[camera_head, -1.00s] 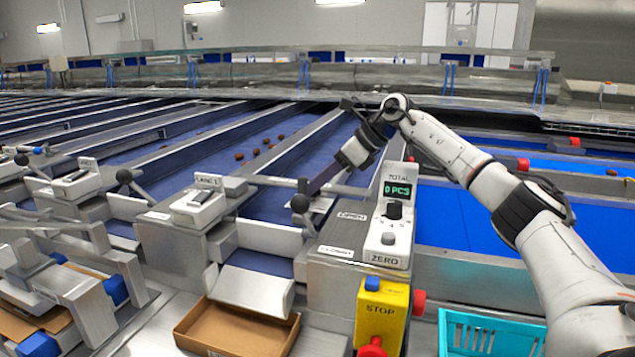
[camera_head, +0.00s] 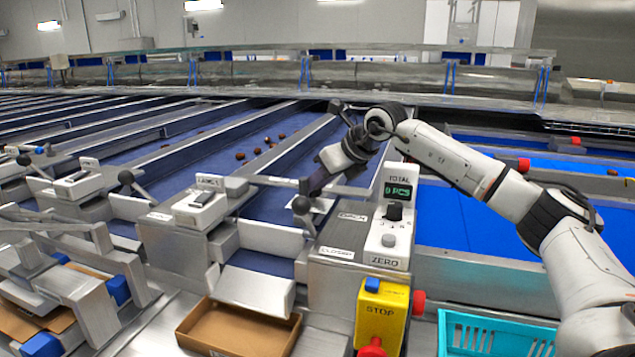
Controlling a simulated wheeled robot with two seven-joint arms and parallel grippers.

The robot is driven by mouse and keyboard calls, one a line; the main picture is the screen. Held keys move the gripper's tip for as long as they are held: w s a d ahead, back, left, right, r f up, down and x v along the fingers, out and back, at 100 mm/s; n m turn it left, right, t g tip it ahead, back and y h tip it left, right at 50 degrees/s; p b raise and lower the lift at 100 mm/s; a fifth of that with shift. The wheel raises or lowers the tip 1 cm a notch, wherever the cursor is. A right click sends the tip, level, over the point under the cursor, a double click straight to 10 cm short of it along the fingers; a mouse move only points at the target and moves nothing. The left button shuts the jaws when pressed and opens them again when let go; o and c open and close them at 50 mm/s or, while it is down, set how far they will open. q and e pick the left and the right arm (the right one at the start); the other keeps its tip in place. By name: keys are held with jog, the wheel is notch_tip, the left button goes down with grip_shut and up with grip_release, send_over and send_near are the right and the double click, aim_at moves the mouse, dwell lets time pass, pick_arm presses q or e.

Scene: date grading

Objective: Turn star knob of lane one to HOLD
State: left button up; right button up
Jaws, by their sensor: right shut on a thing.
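The lane one unit (camera_head: 198,208) stands left of centre with its label on top. A dark round knob (camera_head: 301,205) on a short rod stands right of it, beside the mouth of the blue lane. No star shape can be made out on it. My right gripper (camera_head: 312,190) reaches down from the upper right with its dark fingers at this knob. It is shut and appears to hold the knob, but the contact is small and partly hidden. No HOLD label is readable. My left gripper is out of view.
A counter box (camera_head: 390,240) with a black dial (camera_head: 394,211) stands close right of the knob. A yellow STOP box (camera_head: 383,310) is below it. A cardboard tray (camera_head: 240,330) lies in front, a turquoise crate (camera_head: 495,335) at lower right. Several dates (camera_head: 257,151) lie on the lane.

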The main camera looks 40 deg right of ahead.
jog(key=shift+m+h, duration=0.3)
jog(key=shift+m, duration=0.1)
jog(key=o, duration=1)
jog(key=shift+f, duration=0.1)
jog(key=shift+o, duration=0.2)
jog(key=shift+a, duration=0.2)
